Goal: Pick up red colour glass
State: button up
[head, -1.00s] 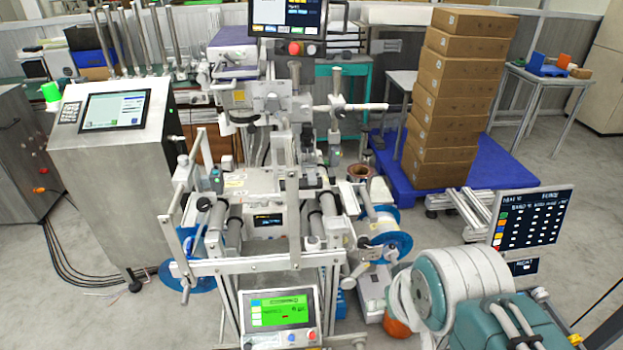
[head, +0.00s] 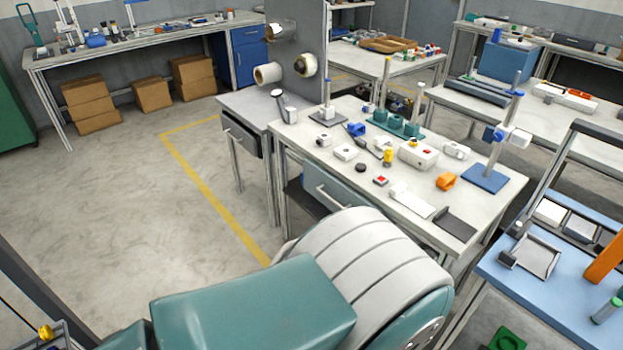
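I do not make out a red glass in the head view. The small red things that show are a red-topped piece (head: 380,181) on the near white workbench (head: 345,185) and a red mark on a white box (head: 417,154) there. They are too small to tell more, and neither looks like a glass. My gripper is not in view. Only large teal and white rounded parts, likely mine, fill the bottom middle.
Open floor (head: 130,210) with a yellow line (head: 215,200) lies at left. Cardboard boxes (head: 90,105) stand under the back bench (head: 150,38). A grey panel with rolls (head: 268,73) rises behind the workbench. A blue-topped table (head: 545,290) stands at right.

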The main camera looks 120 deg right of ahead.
aim_at(380, 180)
jog(key=z, duration=4.6)
jog(key=i+j+z, duration=0.1)
jog(key=i+z, duration=0.15)
jog(key=z, duration=0.15)
jog(key=i+j+z, duration=0.35)
jog(key=i+j, duration=0.25)
jog(key=i, duration=0.15)
jog(key=i+j+z, duration=0.4)
jog(key=i+j, duration=0.3)
jog(key=j, duration=0.15)
